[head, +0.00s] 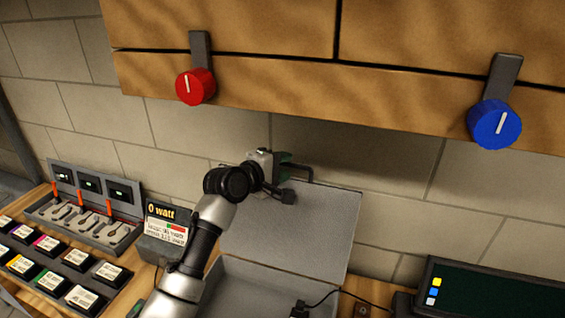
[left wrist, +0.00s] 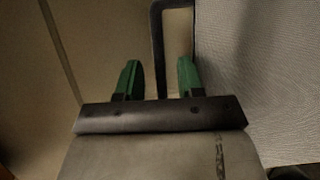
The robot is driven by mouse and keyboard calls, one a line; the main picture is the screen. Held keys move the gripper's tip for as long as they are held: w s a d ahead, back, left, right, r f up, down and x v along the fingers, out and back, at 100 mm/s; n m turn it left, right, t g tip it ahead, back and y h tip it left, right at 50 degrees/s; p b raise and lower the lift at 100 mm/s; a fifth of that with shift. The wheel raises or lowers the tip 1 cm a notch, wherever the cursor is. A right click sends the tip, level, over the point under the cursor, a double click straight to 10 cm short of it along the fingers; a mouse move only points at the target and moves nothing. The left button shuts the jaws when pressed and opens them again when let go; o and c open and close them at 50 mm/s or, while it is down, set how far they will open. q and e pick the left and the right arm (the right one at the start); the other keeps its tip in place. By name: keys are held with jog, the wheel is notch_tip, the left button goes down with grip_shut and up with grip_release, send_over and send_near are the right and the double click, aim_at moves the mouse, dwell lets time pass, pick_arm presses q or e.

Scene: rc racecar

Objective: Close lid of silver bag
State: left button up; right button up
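The silver bag is a grey case on the bench, with its lid (head: 300,225) raised against the brick wall. Its lower part (head: 255,285) is cut off by the bottom edge of the head view. A dark loop handle (head: 308,170) sticks out at the lid's top edge. My left gripper (head: 286,161) is at that handle. In the left wrist view, its green fingers (left wrist: 158,80) are apart, with one bar of the handle (left wrist: 157,45) between them. The lid (left wrist: 260,75) fills the right side there. My right gripper is not in view.
A wooden cabinet with a red knob (head: 195,86) and a blue knob (head: 495,124) hangs above. A "0 watt" meter (head: 167,225) and a switch panel (head: 85,215) stand left of the case. A dark screen (head: 490,295) is at right. A cable runs by the case.

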pick_arm(q)
jog(key=shift+w+d, duration=0.1)
jog(key=shift+c, duration=0.2)
grip_shut()
jog(key=shift+f, duration=0.15)
